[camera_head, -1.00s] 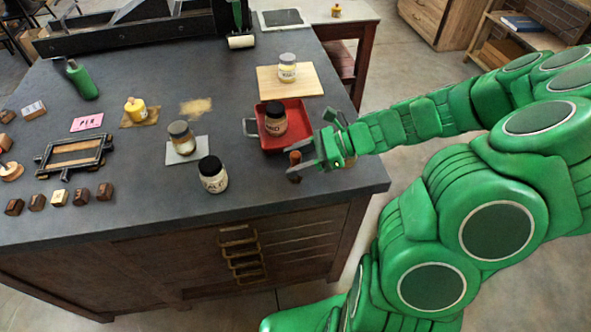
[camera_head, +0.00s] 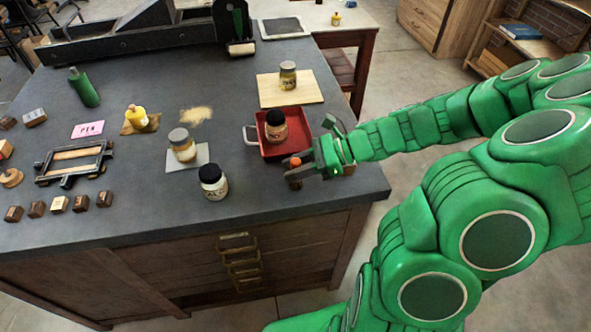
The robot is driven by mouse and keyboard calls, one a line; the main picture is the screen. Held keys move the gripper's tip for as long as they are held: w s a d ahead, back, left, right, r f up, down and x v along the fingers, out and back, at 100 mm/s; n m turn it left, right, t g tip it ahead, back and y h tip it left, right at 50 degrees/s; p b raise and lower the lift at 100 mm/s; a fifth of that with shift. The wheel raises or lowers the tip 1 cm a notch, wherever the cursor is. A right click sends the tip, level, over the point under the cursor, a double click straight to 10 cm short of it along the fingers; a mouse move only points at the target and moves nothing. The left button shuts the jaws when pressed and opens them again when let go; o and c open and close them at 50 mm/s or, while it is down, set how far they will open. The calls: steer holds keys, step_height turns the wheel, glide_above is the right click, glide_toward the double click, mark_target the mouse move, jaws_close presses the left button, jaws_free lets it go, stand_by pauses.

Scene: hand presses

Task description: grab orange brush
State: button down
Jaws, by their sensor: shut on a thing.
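The orange brush (camera_head: 296,162) shows only as a small orange end at the fingers of my gripper (camera_head: 293,174). The rest of the brush is hidden or too small to make out. My gripper is shut on it, low over the right front part of the dark table (camera_head: 262,200). It is just in front of and to the right of the red tray (camera_head: 263,149).
A dark-lidded jar (camera_head: 276,126) stands in the red tray. A white jar (camera_head: 213,182) and a jar on a grey sheet (camera_head: 182,146) stand to the left. A jar (camera_head: 288,75) stands on a wooden board (camera_head: 267,93) behind. The table's front right is bare.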

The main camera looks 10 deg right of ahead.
steer(key=shift+r, duration=0.35)
step_height(320, 180, up, 2)
steer(key=s+d+r, duration=0.1)
steer(key=s+r, duration=0.8)
steer(key=s, duration=0.4)
steer(key=shift+s+d+r, duration=0.15)
steer(key=shift+s+r, duration=0.25)
steer(key=shift+r, duration=0.1)
